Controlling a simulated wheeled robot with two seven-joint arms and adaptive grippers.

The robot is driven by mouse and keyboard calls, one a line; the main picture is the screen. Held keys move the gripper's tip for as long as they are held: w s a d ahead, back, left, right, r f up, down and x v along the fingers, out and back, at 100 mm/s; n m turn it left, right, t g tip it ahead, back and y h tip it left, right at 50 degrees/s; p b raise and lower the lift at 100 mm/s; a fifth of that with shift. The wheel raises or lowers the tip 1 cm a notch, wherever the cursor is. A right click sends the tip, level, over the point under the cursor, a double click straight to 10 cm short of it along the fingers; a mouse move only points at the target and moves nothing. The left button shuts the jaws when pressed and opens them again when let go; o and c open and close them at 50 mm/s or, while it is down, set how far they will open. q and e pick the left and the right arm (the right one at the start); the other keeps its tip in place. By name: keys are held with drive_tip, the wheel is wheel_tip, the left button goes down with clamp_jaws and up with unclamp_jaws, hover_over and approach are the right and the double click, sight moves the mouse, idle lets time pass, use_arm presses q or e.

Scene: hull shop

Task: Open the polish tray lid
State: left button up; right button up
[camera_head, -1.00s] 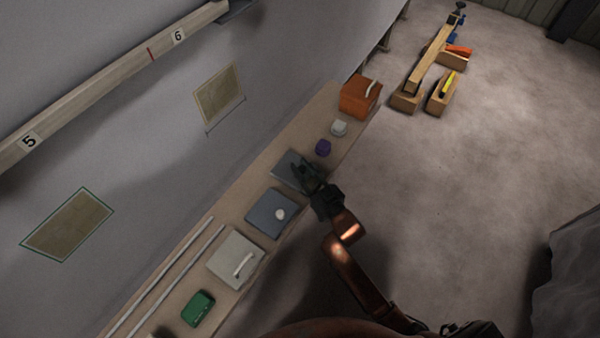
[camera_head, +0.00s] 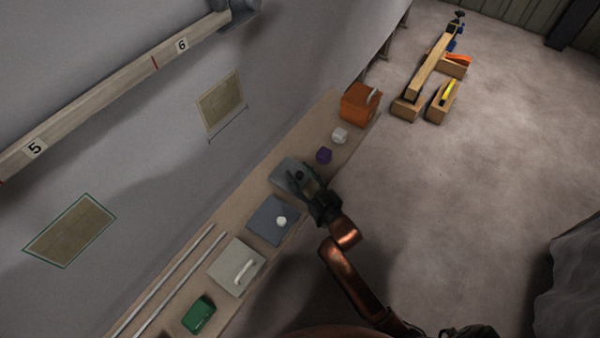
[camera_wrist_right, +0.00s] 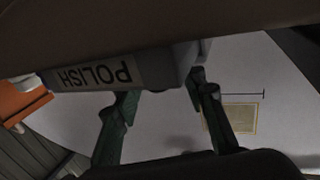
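The polish tray (camera_head: 284,170) is a flat grey box on the shelf in the head view. Its lid looks shut, with a dark knob (camera_head: 299,175) on top. In the right wrist view the tray's POLISH label (camera_wrist_right: 95,76) shows upside down. My right gripper (camera_head: 304,174) is over the tray, its fingers apart and near the knob. In the wrist view the right gripper's green fingers (camera_wrist_right: 166,95) are also spread, with no knob visible between them. Whether they touch the knob cannot be told. My left gripper is not in view.
The narrow shelf (camera_head: 229,214) along the wall also holds a blue-grey box with a white knob (camera_head: 266,220), a pale box with a handle (camera_head: 230,263), a green case (camera_head: 198,315), a purple item (camera_head: 324,155), a white item (camera_head: 340,135) and an orange box (camera_head: 357,105).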

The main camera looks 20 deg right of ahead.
drive_tip(key=s+d, duration=0.2)
drive_tip(key=s, duration=0.9)
drive_tip(key=shift+s, duration=0.35)
drive_tip(key=shift+d, duration=0.1)
